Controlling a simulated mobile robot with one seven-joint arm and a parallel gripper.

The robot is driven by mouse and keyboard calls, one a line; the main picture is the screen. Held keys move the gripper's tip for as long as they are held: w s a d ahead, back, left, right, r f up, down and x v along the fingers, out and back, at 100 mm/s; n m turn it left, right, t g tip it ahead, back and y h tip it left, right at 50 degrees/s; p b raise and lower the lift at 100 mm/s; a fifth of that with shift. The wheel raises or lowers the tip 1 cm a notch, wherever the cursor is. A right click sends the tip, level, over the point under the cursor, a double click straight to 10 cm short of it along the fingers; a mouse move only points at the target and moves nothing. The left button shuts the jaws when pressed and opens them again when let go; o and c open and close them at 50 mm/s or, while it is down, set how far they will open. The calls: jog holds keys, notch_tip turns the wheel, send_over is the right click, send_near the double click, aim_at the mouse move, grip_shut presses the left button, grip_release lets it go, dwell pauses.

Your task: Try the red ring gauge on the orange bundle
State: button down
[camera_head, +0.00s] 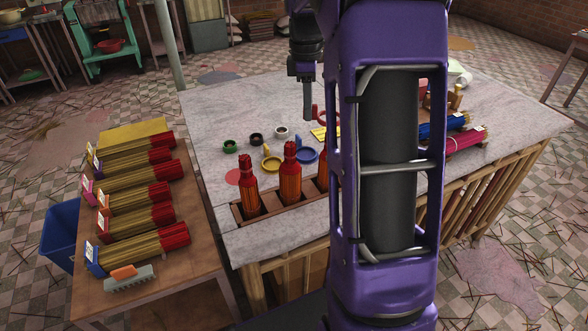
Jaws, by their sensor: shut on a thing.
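My gripper (309,114) hangs over the grey table, left of my purple arm. It is shut on the red ring gauge (323,112), whose loop shows at the right of the fingers and is partly hidden by my arm. On the brown bench at the left, several stick bundles with red ends lie in a row. The middle one carries an orange tag and looks like the orange bundle (140,197). The ring is far to the right of it and apart from it.
Green (230,147), yellow (271,163) and blue (307,156) rings lie on the grey table (215,112), with a black and a white one. Red-orange bottle shapes (290,178) stand in a wooden rack at its front edge. A floor gap separates bench and table.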

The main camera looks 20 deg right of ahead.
jog(key=a+f+b, duration=0.2)
jog(key=a+b, duration=0.3)
jog(key=a, duration=0.5)
jog(key=shift+f+b, duration=0.4)
jog(key=shift+s+a+f, duration=0.1)
jog(key=shift+f, duration=0.05)
jog(key=shift+f+b, duration=0.9)
jog(key=shift+f, duration=0.85)
jog(key=shift+f, duration=0.1)
jog(key=shift+f, duration=0.35)
jog(key=shift+f+b, duration=1.1)
jog(key=shift+f, duration=0.5)
jog(key=shift+r, duration=0.15)
notch_tip(320, 180, up, 10)
jog(key=p, duration=0.9)
jog(key=shift+r+p, duration=0.2)
jog(key=shift+p, duration=0.2)
